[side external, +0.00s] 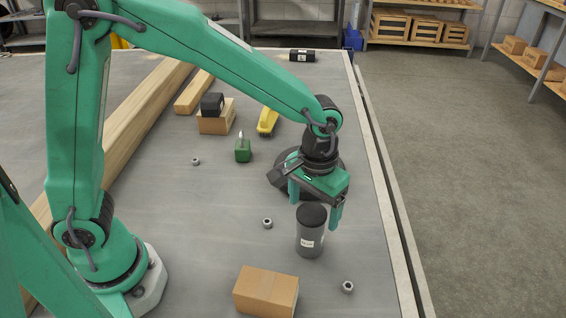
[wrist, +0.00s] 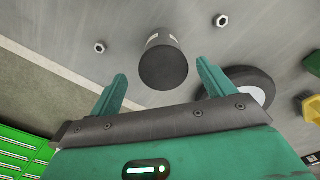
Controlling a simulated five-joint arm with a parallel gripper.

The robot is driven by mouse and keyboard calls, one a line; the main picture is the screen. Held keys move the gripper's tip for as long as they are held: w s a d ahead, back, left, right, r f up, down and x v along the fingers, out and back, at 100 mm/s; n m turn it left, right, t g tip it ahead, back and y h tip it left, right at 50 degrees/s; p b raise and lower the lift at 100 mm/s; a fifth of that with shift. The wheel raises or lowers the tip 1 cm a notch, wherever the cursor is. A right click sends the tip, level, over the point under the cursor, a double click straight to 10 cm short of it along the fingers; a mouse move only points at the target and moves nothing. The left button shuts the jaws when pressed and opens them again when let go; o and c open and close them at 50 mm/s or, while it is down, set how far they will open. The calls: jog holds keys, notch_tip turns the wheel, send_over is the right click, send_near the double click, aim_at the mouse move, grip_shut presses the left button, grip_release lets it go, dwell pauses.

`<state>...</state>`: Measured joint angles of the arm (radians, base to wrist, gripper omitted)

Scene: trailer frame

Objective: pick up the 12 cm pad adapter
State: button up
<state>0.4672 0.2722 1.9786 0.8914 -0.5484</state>
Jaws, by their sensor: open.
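A dark grey cylinder (side external: 310,240) with a black top and a white label stands upright on the grey deck, below my gripper (side external: 314,212). I take it for the pad adapter; its label is too small to read. My gripper points down, open and empty, with its green fingers apart around the upper end of the cylinder in the side view. In the wrist view the cylinder's round dark top (wrist: 164,69) shows between the open fingertips of my gripper (wrist: 162,76). Contact cannot be made out.
A cardboard box (side external: 266,291) sits in front, with nuts (side external: 348,287) (side external: 267,223) nearby. A black wheel (wrist: 250,86) lies close behind my gripper. Another black cylinder (side external: 302,55) lies at the back.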

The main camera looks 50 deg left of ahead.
jog(key=shift+f, duration=0.1)
jog(key=shift+f, duration=1.2)
jog(key=shift+f, duration=0.1)
jog(key=shift+w+a+f, duration=0.1)
jog(key=shift+f, duration=1.15)
jog(key=shift+a+f, duration=0.1)
jog(key=shift+f, duration=1.1)
jog(key=shift+c, duration=0.4)
jog(key=c, duration=1.7)
jog(key=shift+r, duration=0.15)
